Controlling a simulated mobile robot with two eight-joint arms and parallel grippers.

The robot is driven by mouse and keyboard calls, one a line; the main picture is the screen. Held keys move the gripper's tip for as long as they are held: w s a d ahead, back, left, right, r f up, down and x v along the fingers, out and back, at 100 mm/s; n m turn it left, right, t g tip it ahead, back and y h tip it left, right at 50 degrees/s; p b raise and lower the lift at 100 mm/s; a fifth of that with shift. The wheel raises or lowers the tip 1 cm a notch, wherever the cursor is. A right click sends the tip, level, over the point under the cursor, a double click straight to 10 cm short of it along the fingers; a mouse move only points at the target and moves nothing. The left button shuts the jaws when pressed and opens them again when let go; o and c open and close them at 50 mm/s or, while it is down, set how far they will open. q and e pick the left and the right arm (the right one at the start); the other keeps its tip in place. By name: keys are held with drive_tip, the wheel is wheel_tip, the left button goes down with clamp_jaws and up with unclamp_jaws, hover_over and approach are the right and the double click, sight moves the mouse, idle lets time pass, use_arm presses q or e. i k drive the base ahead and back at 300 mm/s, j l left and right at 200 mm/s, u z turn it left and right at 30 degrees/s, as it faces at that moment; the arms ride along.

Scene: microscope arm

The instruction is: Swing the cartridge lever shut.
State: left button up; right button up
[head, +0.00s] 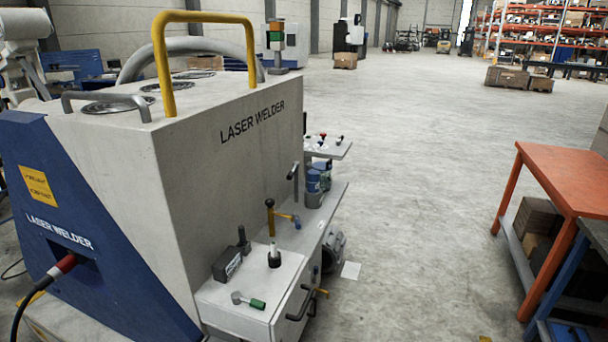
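The laser welder (222,165) is a large light grey and blue machine on the left. A short grey lever-like piece with a green grip (256,303) lies near the shelf's front. I cannot tell which of these, if any, is the cartridge lever, or whether it stands open. Neither of my grippers shows in the head view.
An orange table (570,178) stands at right.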

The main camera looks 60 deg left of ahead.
sight(295, 165)
drive_tip(key=i+j+u, duration=0.1)
drive_tip(key=i+u, duration=0.65)
drive_tip(key=i+l+u, duration=0.35)
drive_tip(key=i+j+u, duration=0.1)
drive_tip(key=i+u, duration=0.65)
drive_tip(key=u, duration=0.15)
drive_tip(key=i+l+u, duration=0.1)
drive_tip(key=i+u, duration=0.35)
drive_tip(key=i+j+u, duration=0.1)
drive_tip(key=i+u, duration=0.4)
drive_tip(key=u, duration=0.2)
drive_tip(key=i+u, duration=0.25)
drive_tip(key=u, duration=0.15)
